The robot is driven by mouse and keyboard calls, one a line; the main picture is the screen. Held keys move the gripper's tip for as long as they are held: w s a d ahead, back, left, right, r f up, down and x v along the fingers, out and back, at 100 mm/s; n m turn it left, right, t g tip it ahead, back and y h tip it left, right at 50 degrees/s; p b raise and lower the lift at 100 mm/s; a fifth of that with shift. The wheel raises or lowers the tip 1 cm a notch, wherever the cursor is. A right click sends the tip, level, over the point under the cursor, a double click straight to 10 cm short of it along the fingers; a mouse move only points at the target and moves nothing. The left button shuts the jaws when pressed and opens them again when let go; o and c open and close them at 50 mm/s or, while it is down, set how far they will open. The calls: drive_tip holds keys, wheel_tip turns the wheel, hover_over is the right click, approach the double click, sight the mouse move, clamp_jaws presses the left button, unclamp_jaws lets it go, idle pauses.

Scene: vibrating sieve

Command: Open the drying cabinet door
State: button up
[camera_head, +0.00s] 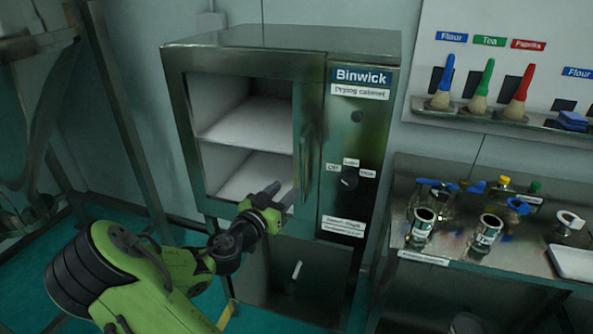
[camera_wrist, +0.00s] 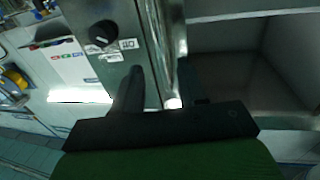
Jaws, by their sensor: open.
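The drying cabinet (camera_head: 349,230) is a dark metal box labelled Binwick. Its door (camera_head: 240,64) frames a large window area with a white shelf visible inside, and looks flush with the cabinet front. I cannot tell whether glass fills it. A vertical bar handle (camera_head: 306,160) is on the door's right side, beside the control panel. My gripper (camera_head: 277,192) is open near the handle's lower end. In the wrist view, the metal handle bar (camera_wrist: 174,45) runs down between the two dark fingers of my gripper (camera_wrist: 158,82), closer to the right finger. Contact cannot be told.
A control panel with a knob (camera_head: 349,180) is right of the handle. A metal bench (camera_head: 405,208) with several cups and valves stands further right, below a shelf of brushes (camera_head: 520,122). A metal frame (camera_head: 128,135) stands left of the cabinet.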

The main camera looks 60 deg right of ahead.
sight(300, 174)
drive_tip(key=d, duration=0.5)
drive_tip(key=d+p, duration=0.1)
drive_tip(key=d, duration=0.4)
drive_tip(key=shift+s, duration=0.2)
drive_tip(key=shift+a, duration=0.1)
clamp_jaws()
